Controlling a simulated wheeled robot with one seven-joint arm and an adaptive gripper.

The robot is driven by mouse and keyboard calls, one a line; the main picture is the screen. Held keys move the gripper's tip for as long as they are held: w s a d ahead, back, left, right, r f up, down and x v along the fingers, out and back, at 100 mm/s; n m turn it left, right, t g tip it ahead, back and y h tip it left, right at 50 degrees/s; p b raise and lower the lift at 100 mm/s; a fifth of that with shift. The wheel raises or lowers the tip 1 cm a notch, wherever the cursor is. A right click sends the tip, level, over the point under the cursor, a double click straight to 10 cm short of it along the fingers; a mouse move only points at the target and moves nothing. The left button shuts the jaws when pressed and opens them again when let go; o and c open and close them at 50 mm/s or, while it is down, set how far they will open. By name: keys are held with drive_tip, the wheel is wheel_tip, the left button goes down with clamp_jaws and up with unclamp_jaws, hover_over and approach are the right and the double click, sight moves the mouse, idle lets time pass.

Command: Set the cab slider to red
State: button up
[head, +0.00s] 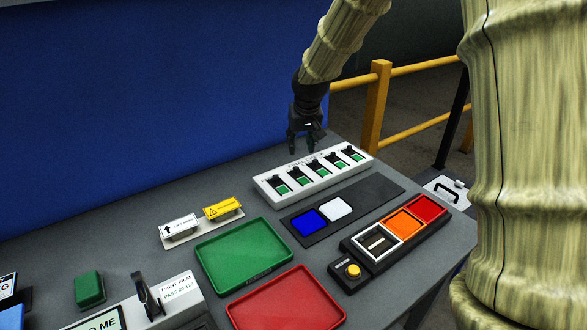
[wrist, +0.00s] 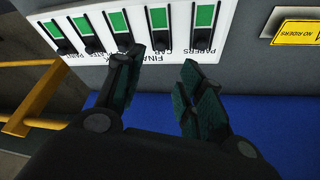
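A white panel (head: 262,186) with a row of several sliders stands at the back of the grey bench; it also shows upside down in the wrist view (wrist: 232,14). The slider that seems labelled CAB (wrist: 163,25) is second from the right there, and second from the left in the head view (head: 299,176). It shows a green window with its black knob towards the lettered edge. The other sliders also show green. My gripper (head: 306,148) is just beyond the panel's far edge, above the bench. Its fingers (wrist: 162,68) are apart and empty, and partly cover the lettering.
Blue and white tiles (head: 323,215) and a fixture with orange and red blocks (head: 405,220) lie in front of the panel. Green (head: 246,255) and red (head: 286,300) trays lie nearer. Small signs (head: 222,208) stand left. A blue wall (head: 150,100) rises behind.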

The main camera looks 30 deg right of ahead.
sight(296, 168)
drive_tip(key=shift+p+x, duration=0.8)
drive_tip(key=shift+x, duration=5.25)
drive_tip(key=shift+w, duration=0.1)
drive_tip(key=shift+a, duration=0.1)
clamp_jaws()
